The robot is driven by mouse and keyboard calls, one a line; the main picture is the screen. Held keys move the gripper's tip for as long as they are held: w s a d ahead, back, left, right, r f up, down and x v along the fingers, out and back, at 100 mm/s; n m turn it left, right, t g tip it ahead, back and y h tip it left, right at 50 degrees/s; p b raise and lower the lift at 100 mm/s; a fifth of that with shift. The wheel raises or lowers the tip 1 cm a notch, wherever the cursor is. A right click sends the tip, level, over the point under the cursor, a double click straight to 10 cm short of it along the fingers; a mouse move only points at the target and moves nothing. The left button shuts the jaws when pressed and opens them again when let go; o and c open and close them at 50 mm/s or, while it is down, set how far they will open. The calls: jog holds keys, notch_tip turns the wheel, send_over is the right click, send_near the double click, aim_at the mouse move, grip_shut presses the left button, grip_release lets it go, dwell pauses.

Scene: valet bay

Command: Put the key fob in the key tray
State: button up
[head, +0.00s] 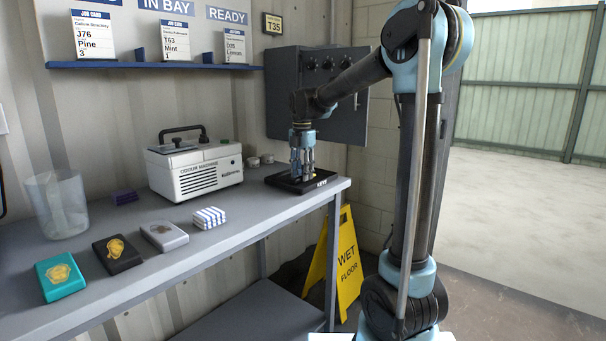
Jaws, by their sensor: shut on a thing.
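The key tray (324,183) is a shallow black tray with a small white label on its front edge, near the right end of the grey bench. My gripper (302,177) points straight down over the tray, with its fingertips low inside or just above it. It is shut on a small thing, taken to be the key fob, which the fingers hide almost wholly. I cannot tell whether the fob touches the tray floor. No other key fob shows on the bench.
A white ozone machine (195,168) stands left of the tray. A folded striped cloth (209,217), grey (164,237), black (117,254) and teal (60,277) boxes and a clear tub (58,205) lie further left. A yellow wet-floor sign (347,262) stands below.

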jog(key=o, duration=1.1)
jog(key=shift+f, duration=0.1)
jog(key=shift+o, duration=0.2)
notch_tip(320, 180, up, 12)
